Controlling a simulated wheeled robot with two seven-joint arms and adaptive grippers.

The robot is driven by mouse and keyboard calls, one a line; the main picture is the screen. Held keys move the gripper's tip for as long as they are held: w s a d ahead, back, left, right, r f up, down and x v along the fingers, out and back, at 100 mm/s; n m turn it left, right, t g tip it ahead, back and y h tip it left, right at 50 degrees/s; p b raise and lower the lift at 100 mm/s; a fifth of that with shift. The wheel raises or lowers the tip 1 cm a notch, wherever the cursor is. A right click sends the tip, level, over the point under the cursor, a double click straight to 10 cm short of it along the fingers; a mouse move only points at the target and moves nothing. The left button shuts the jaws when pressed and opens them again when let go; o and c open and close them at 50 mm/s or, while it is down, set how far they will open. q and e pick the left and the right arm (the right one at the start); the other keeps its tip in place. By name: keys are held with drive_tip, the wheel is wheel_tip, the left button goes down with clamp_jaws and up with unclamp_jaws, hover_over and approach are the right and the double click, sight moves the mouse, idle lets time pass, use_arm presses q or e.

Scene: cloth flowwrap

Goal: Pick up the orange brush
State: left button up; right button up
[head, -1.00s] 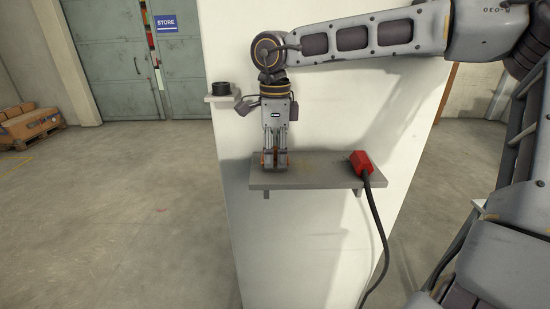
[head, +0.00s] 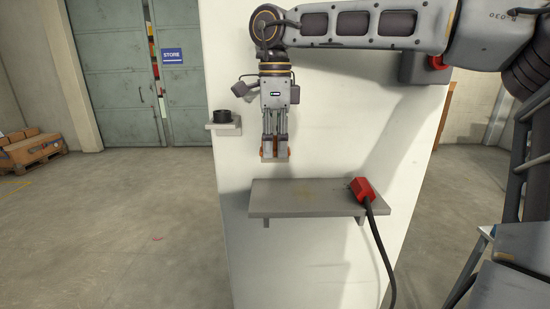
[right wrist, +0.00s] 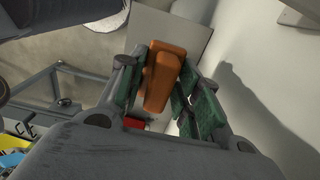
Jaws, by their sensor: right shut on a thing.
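The orange brush (right wrist: 163,78) is between the fingers of my right gripper in the right wrist view. My right gripper (head: 274,156) is shut on it and points straight down. In the head view the gripper hangs above the grey shelf (head: 290,198), clear of its surface. Only small orange bits of the brush show beside the fingertips there; the rest is hidden by the fingers. My left gripper is in neither view.
A red plug-like block (head: 362,189) with a black cable lies at the shelf's right end. A small ledge (head: 223,127) with a black round object (head: 223,116) is on the wall at left. Boxes on a pallet (head: 30,150) stand on the floor far left. The shelf's middle is bare.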

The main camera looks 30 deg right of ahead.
drive_tip(key=shift+r, duration=0.35)
